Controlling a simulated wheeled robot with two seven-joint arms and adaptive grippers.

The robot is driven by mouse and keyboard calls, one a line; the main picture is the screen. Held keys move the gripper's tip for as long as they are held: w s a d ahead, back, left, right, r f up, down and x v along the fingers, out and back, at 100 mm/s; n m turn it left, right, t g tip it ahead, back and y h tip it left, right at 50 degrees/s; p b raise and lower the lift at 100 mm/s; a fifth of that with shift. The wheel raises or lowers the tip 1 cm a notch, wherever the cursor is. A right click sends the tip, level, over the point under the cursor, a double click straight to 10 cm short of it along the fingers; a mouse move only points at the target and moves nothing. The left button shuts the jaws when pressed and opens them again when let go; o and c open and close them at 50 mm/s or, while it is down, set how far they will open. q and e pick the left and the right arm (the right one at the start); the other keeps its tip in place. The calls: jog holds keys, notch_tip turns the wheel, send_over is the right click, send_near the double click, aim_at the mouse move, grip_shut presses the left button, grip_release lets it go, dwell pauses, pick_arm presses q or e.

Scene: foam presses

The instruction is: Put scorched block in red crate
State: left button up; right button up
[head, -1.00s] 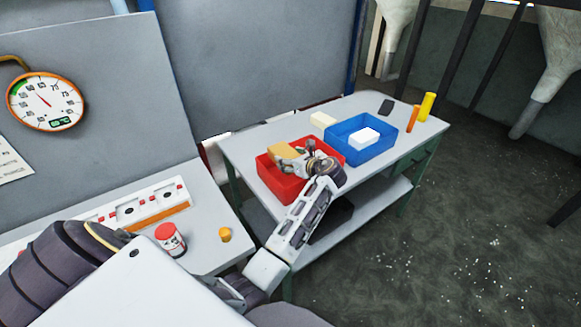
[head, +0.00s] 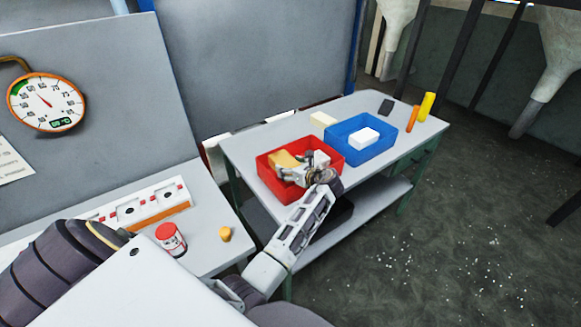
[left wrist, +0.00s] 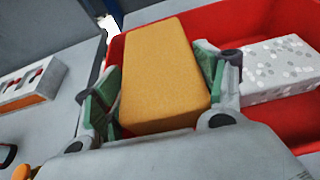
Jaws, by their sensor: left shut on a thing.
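The scorched block (head: 284,160) is a plain tan-orange brick shape, and it fills the middle of the left wrist view (left wrist: 163,72). My left gripper (head: 300,172) is shut on it, with a green pad on each side of the block in the left wrist view. The red crate (head: 285,193) stands on the far table. The block is low inside the crate's outline; whether it touches the floor is hidden. A white-grey speckled block (left wrist: 278,70) lies in the crate to the right of the held block. My right gripper is not in view.
A blue crate (head: 350,158) with a white block (head: 364,138) stands right of the red crate. A cream block (head: 323,119), a dark item (head: 387,107) and orange (head: 412,119) and yellow (head: 427,106) cylinders stand around it. A red-lidded can (head: 171,239) is on the near bench.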

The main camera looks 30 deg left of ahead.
pick_arm(q)
jog(key=shift+f, duration=0.4)
jog(key=o, duration=0.9)
jog(key=shift+r, duration=0.2)
